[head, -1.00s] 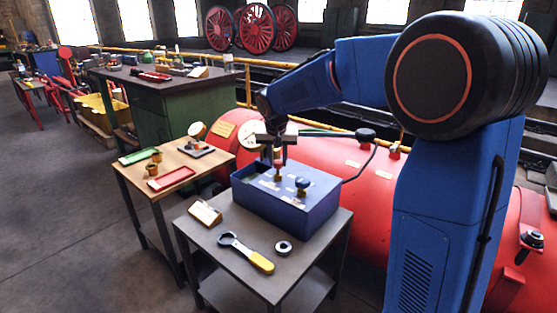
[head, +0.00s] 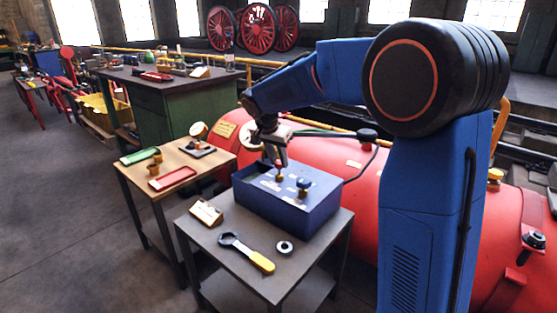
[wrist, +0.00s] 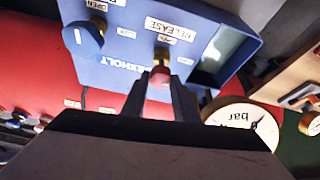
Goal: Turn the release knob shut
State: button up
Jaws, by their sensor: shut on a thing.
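The blue control box (head: 290,208) stands on a grey table. The release knob is red on a brass stem on the box top (head: 279,176). In the wrist view the red knob (wrist: 159,76) is between my fingertips, beside the RELEASE label (wrist: 170,28). My gripper (head: 278,163) is shut on this knob from above, and the gripper (wrist: 161,85) also shows in the wrist view. The fingers hide the knob's sides, and I cannot read the small marks by it well.
A second, blue knob (head: 304,184) stands close beside on the box. A spanner with a yellow handle (head: 258,260), a ring (head: 285,248) and a label plate (head: 206,212) lie on the table. A red boiler (head: 350,225) and a gauge (wrist: 240,122) are behind the box.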

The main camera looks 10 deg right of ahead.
jog(key=o, duration=1.1)
jog(key=shift+c, duration=0.2)
jog(key=v, duration=1.7)
jog(key=shift+r, duration=0.15)
jog(key=shift+s+a, duration=0.1)
jog(key=shift+s, duration=0.1)
jog(key=s+d+f+n+y, duration=0.1)
jog(key=s+d+f+n, duration=0.15)
jog(key=s, duration=0.45)
jog(key=s+d+f+n, duration=0.1)
jog(key=s+d, duration=0.3)
jog(key=s, duration=0.3)
jog(key=s+d+f+n+y, duration=0.1)
jog(key=s+d+f+n, duration=0.15)
jog(key=s, duration=0.45)
jog(key=s+d+f+n+t, duration=0.1)
jog(key=s+f, duration=0.5)
jog(key=s, duration=0.2)
jog(key=s+d+f+n+y, duration=0.1)
jog(key=s+d+f+n, duration=0.1)
jog(key=s+f, duration=0.4)
jog(key=s, duration=0.3)
jog(key=shift+f+t, duration=0.3)
jog(key=shift+t, duration=0.1)
